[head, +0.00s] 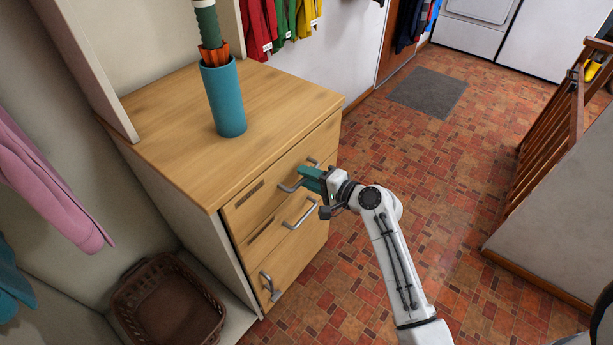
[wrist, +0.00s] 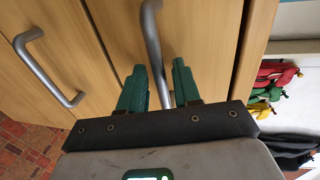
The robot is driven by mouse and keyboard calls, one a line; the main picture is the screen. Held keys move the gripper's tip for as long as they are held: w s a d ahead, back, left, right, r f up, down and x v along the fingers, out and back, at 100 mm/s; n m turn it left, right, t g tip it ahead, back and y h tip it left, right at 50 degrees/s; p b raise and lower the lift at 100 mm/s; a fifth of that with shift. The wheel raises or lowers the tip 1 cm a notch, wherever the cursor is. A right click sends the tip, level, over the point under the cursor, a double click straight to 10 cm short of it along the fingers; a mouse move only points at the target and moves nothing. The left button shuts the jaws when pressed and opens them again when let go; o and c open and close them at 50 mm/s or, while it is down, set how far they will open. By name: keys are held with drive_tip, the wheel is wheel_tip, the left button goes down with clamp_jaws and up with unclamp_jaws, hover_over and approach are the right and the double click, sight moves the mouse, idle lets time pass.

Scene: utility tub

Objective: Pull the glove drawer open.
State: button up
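A wooden drawer cabinet has a top drawer (head: 262,187) with a grey bar handle (head: 287,188) and a dark label too small to read, so I cannot confirm which drawer is for gloves. Its front looks flush with the cabinet. My gripper (head: 311,179) is at this handle, hiding part of it. In the wrist view, the green fingers of my gripper (wrist: 158,86) are open, one on each side of the handle bar (wrist: 153,45). A gap shows between bar and fingers; I cannot tell whether they touch it anywhere.
The middle drawer's handle (head: 300,213) is just below, and it also shows in the wrist view (wrist: 46,66). A lower handle (head: 269,287) is further down. A teal umbrella holder (head: 224,98) stands on the cabinet top. A basket (head: 170,306) sits at left. The tiled floor in front is clear.

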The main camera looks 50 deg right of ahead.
drive_tip(key=shift+w, duration=0.45)
drive_tip(key=shift+f, duration=0.1)
clamp_jaws()
